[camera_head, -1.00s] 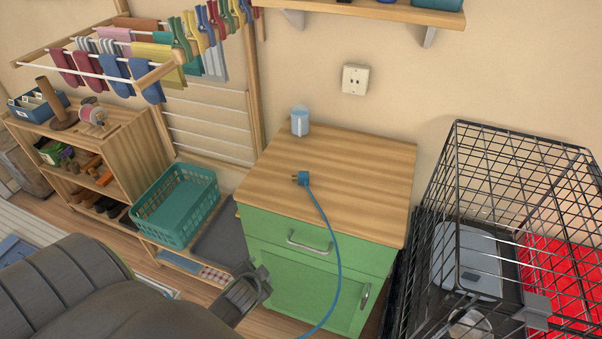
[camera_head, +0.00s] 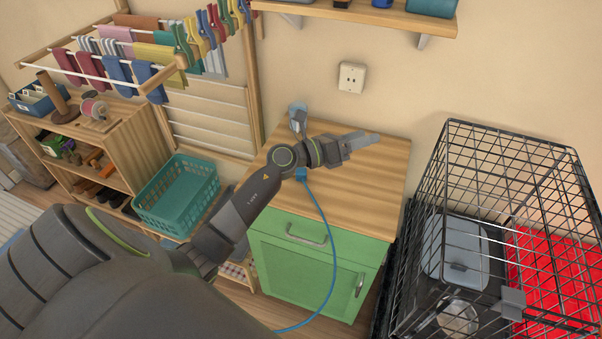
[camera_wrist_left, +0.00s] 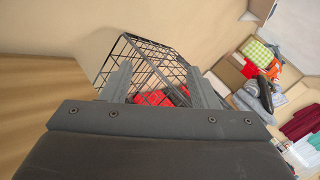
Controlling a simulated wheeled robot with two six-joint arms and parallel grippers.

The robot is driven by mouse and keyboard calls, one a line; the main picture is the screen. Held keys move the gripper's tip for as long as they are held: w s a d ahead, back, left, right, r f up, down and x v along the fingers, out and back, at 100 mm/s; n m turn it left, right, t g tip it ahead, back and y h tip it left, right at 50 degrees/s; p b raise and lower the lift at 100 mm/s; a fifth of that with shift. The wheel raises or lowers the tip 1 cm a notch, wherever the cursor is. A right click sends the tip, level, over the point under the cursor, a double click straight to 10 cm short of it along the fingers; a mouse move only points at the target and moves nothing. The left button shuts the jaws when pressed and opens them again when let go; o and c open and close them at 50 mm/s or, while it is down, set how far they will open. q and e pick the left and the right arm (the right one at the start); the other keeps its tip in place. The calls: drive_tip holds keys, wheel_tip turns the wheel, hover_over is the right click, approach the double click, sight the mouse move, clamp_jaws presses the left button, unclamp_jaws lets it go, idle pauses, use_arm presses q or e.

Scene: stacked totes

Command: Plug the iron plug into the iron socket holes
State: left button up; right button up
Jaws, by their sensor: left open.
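The blue iron plug (camera_head: 301,174) lies on the wooden top of the green cabinet, partly hidden by my left arm. Its blue cord hangs over the front edge and down past the cabinet doors. The iron socket (camera_head: 351,78) is a cream plate with dark holes on the wall behind the cabinet. My left gripper (camera_head: 366,138) is above the cabinet top, to the right of the plug and below the socket, pointing right. In the left wrist view its two fingers (camera_wrist_left: 165,88) are apart with nothing between them. My right gripper is not seen.
A black wire cage (camera_head: 500,220) stands to the right. A wooden shelf (camera_head: 375,18) is above the socket. The cabinet top's (camera_head: 385,180) right part is clear.

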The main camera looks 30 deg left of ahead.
use_arm(q)
drive_tip(key=w+a+f+m+g+y, duration=0.25)
drive_tip(key=f+m+g, duration=0.25)
drive_tip(key=m+g, duration=0.35)
drive_tip(key=s+a+r+m+g+y, duration=0.2)
drive_tip(key=a+g+y, duration=0.5)
drive_tip(key=a, duration=0.6)
drive_tip(key=shift+y, duration=0.75)
drive_tip(key=f+b, duration=0.3)
drive_tip(key=f, duration=0.1)
drive_tip(key=f+b, duration=0.3)
drive_tip(key=b, duration=0.1)
drive_tip(key=f+b, duration=0.4)
drive_tip(key=shift+s+a+f, duration=0.2)
drive_tip(key=shift+s+f, duration=0.15)
drive_tip(key=shift+s, duration=0.05)
wheel_tip(320, 180, down, 4)
drive_tip(key=shift+s+a+f+p, duration=0.1)
drive_tip(key=shift+f+p, duration=0.05)
drive_tip(key=shift+p, duration=0.55)
drive_tip(key=shift+f, duration=0.4)
